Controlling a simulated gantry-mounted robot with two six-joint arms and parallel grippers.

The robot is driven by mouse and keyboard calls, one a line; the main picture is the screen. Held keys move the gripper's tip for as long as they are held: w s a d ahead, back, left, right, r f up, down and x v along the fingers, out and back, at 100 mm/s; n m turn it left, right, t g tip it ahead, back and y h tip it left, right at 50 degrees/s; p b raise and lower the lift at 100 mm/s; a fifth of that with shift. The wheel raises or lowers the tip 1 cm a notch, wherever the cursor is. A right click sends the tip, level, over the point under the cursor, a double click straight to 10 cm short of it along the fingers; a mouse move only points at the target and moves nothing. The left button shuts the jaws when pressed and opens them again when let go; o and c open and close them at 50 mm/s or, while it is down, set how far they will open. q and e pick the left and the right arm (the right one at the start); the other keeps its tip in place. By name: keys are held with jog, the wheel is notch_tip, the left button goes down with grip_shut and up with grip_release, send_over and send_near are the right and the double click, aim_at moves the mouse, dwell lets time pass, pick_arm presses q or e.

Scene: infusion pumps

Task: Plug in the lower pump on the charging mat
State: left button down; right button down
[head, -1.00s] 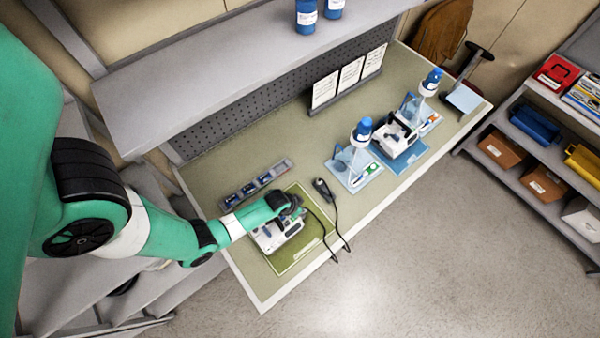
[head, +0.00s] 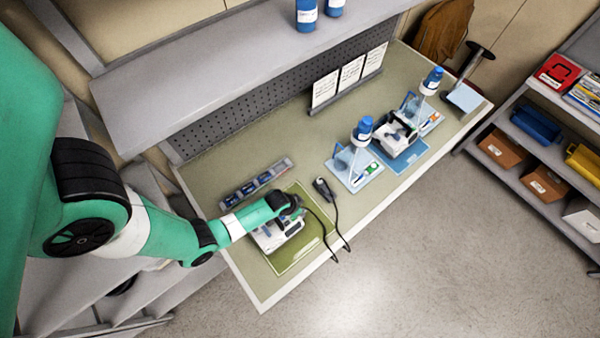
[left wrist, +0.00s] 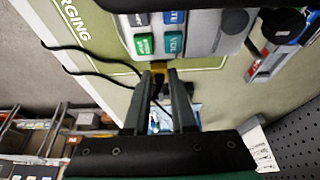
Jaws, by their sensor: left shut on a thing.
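The charging mat (head: 302,252), green with a pale outline, lies at the near left end of the table; its edge and lettering show in the left wrist view (left wrist: 105,22). A white pump (head: 275,236) lies on it, partly covered by my left arm. In the left wrist view the pump (left wrist: 198,28) shows blue and green keys just beyond my fingertips. My left gripper (left wrist: 160,72) is shut on a dark cable plug (left wrist: 158,80) close to the pump's edge. A small yellow part shows at the fingertips. I cannot tell whether the plug is in the pump.
A second black plug (head: 321,186) lies beside the mat, its cable running over the table's front edge. A grey tray (head: 285,163) with blue items lies behind. Another pump (head: 396,138) sits on a blue mat (head: 404,160) at right, between bottle stands (head: 355,165).

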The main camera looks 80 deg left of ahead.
pick_arm(q)
jog(key=shift+f, duration=0.25)
jog(key=shift+c, duration=1.3)
grip_release()
